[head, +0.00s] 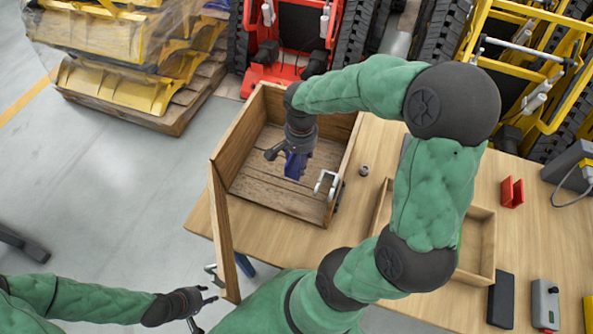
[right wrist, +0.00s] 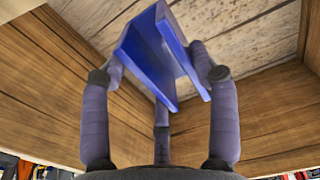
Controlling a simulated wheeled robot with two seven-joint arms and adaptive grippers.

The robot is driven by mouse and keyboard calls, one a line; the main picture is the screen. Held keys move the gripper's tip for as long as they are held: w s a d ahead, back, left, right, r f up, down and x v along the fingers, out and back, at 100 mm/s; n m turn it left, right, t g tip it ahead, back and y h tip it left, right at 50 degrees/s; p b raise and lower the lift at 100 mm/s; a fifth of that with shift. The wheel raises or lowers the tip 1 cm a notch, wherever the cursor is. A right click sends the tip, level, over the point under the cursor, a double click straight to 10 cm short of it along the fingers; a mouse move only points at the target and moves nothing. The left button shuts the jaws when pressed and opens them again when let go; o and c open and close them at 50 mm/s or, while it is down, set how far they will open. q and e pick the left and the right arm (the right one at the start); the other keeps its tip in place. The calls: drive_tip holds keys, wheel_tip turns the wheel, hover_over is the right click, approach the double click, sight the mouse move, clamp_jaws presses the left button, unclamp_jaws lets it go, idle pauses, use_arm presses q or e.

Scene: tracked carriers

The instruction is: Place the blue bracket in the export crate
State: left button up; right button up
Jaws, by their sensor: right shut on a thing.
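The export crate (head: 240,133) is an open wooden box on the table, with a slatted floor. The blue bracket (head: 296,166) is a channel-shaped piece, held over the crate floor between the crate walls. My right gripper (head: 297,151) reaches down into the crate and is shut on the bracket. In the right wrist view the bracket (right wrist: 150,55) sits between the fingers, tilted, with planks behind it. Whether it touches the floor is hard to tell. My left gripper (head: 207,306) is open and empty at lower left, below a wooden panel (head: 222,235) at the crate's near left corner.
A metal handle (head: 326,184) is on the crate's right side. A small nut-like part (head: 363,170) lies beside it. A shallow wooden tray (head: 483,240) is partly hidden by my right arm. A red bracket (head: 511,192), a black slab (head: 501,300) and a grey control box (head: 545,304) are farther right.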

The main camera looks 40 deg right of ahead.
drive_tip(key=shift+f+b, duration=1.2)
drive_tip(key=shift+f, duration=2.25)
drive_tip(key=shift+f, duration=0.15)
drive_tip(key=o, duration=1.4)
drive_tip(key=shift+o, duration=0.2)
drive_tip(key=shift+r, duration=0.2)
wheel_tip(320, 180, up, 12)
drive_tip(key=p, duration=0.4)
drive_tip(key=shift+f, duration=0.1)
